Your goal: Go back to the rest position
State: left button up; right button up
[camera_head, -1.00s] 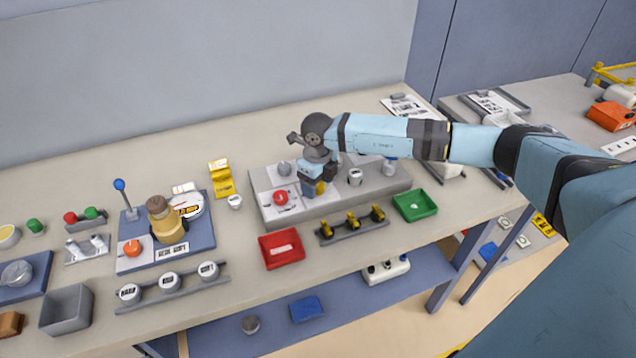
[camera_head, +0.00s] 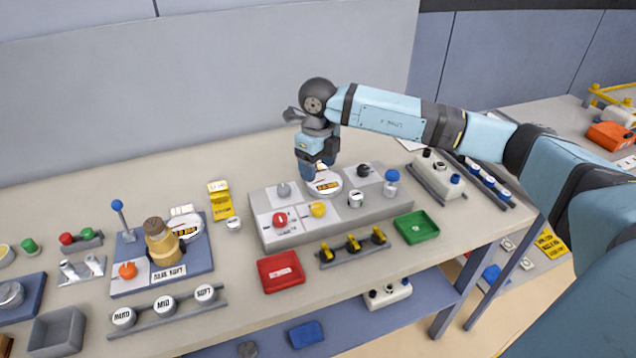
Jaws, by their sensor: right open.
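My right gripper (camera_head: 318,172) is above the back of the grey panel block (camera_head: 378,214), pointing down. Its jaws are open, and I see nothing held between them. The block carries a red knob (camera_head: 280,219), a yellow knob (camera_head: 318,209), a grey knob (camera_head: 284,190), a white labelled cap (camera_head: 355,199), a black knob (camera_head: 363,171) and a round gauge (camera_head: 326,184) just below the gripper. The gripper partly hides the gauge. My right arm reaches in from the right side. My left gripper is not in view.
A red tray (camera_head: 281,271), a green tray (camera_head: 416,227) and a rack of yellow-and-black pieces (camera_head: 353,246) stand in front of the block. A blue board (camera_head: 192,262) with a brass fitting (camera_head: 160,243) and a blue-topped lever (camera_head: 118,206) is at left. A wall rises behind the bench.

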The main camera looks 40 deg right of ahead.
jog(key=shift+r, duration=0.6)
